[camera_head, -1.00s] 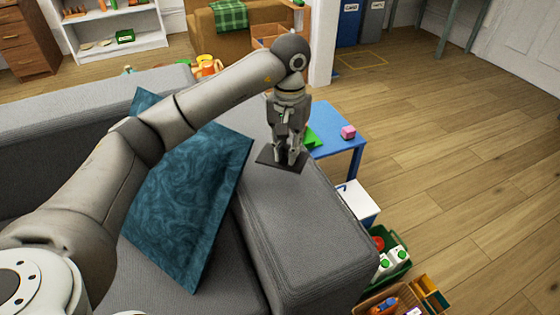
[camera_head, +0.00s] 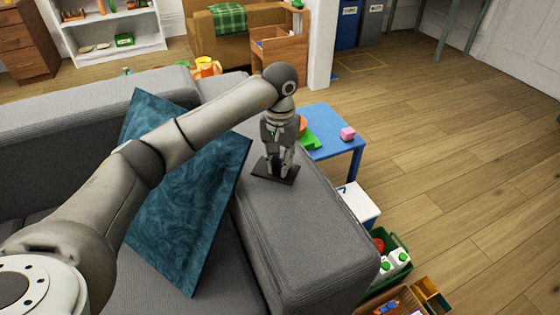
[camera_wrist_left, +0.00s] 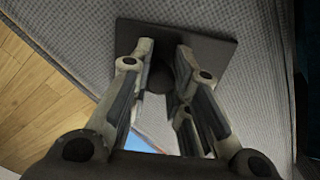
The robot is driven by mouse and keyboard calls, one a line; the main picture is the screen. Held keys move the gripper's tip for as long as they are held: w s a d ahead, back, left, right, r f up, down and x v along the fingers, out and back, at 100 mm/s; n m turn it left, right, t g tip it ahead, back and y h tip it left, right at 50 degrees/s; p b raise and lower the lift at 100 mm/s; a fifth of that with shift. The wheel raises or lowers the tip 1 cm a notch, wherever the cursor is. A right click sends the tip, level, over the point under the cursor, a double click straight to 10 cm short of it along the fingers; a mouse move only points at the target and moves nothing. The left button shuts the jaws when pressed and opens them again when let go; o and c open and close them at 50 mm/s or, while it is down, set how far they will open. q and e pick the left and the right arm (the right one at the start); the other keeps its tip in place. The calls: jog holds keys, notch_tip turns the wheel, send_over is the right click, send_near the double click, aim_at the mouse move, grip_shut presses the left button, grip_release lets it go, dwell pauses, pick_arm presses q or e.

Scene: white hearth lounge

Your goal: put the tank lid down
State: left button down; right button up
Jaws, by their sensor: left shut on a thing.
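The tank lid (camera_head: 288,179) is a thin dark square plate with a round knob. My left gripper (camera_head: 277,168) points down over it, at the far end of the grey sofa's armrest (camera_head: 300,225). In the left wrist view the lid (camera_wrist_left: 212,48) lies beyond the fingers, and my left gripper (camera_wrist_left: 163,62) is shut on its dark knob (camera_wrist_left: 160,77). The lid looks roughly level, at or just above the armrest; I cannot tell whether it touches. My right gripper is in neither view.
A teal cushion (camera_head: 185,190) leans on the sofa left of the lid. A green crate (camera_head: 397,270) stands lower right. The armrest's near part is clear.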

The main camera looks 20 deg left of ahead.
pick_arm(q)
jog(key=c, duration=1.3)
grip_release()
jog(key=shift+r, duration=0.1)
